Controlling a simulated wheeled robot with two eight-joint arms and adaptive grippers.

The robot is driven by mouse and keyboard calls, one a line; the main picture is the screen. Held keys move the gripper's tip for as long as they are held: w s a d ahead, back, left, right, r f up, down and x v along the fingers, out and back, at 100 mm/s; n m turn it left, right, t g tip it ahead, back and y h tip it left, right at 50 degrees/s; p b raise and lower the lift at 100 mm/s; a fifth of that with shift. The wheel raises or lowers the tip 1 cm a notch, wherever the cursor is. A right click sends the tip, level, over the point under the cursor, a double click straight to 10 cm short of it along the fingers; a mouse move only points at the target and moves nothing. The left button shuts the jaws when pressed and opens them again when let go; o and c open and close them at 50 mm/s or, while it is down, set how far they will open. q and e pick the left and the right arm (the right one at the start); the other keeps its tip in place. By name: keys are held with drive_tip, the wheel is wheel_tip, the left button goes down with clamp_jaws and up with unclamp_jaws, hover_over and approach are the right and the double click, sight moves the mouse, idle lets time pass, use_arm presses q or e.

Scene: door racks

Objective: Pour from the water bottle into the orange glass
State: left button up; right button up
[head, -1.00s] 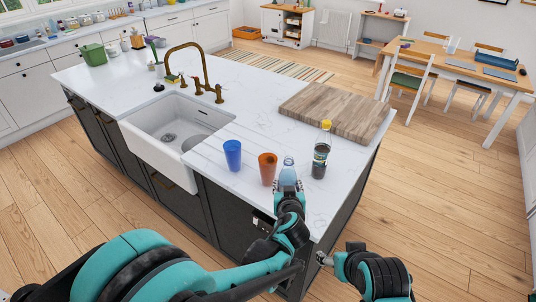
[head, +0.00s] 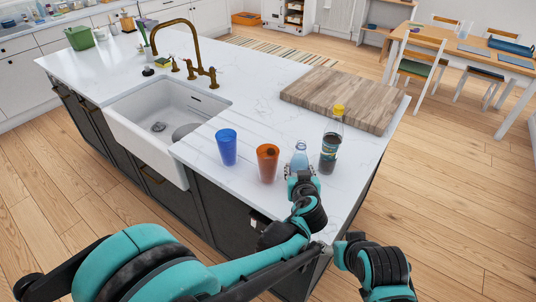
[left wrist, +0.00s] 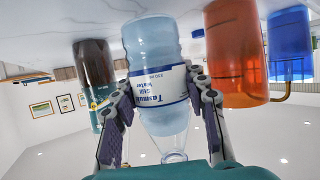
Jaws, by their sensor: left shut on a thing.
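The clear blue water bottle (head: 300,158) stands upright near the counter's front edge, just right of the orange glass (head: 267,162). My left gripper (head: 302,180) is shut on the bottle. In the left wrist view, which is upside down, its fingers (left wrist: 160,112) close on both sides of the labelled bottle (left wrist: 154,70), whose base appears to rest on the counter. The orange glass also shows there (left wrist: 236,55), beside the bottle. My right gripper (head: 338,252) is low at the right, away from these things; its fingers are too unclear to read.
A blue glass (head: 227,146) stands left of the orange one. A wooden board (head: 342,97) lies behind, and a sink (head: 160,118) is at the left.

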use_arm(q)
drive_tip(key=shift+w+f, duration=0.1)
drive_tip(key=shift+f, duration=0.1)
drive_tip(key=shift+r, duration=0.15)
drive_tip(key=shift+r+p, duration=0.1)
drive_tip(key=shift+p, duration=0.25)
drive_tip(key=shift+r+n+g+h+p, duration=0.1)
drive_tip(key=shift+n+g+h+p, duration=0.2)
drive_tip(key=shift+n+h+p, duration=0.2)
drive_tip(key=shift+n+g+h+p, duration=0.6)
drive_tip(key=shift+n+h+p, duration=0.35)
drive_tip(key=shift+n, duration=0.25)
drive_tip(key=shift+a+r+h+p, duration=0.1)
drive_tip(key=shift+r+h+p, duration=0.15)
drive_tip(key=shift+r+p, duration=0.25)
drive_tip(key=shift+r+n+g+h, duration=0.15)
drive_tip(key=shift+n+g+h, duration=0.15)
drive_tip(key=shift+n, duration=0.2)
drive_tip(key=shift+d+n, duration=0.2)
drive_tip(key=shift+n, duration=0.1)
drive_tip(key=shift+f+h, duration=0.2)
drive_tip(key=shift+h, duration=0.1)
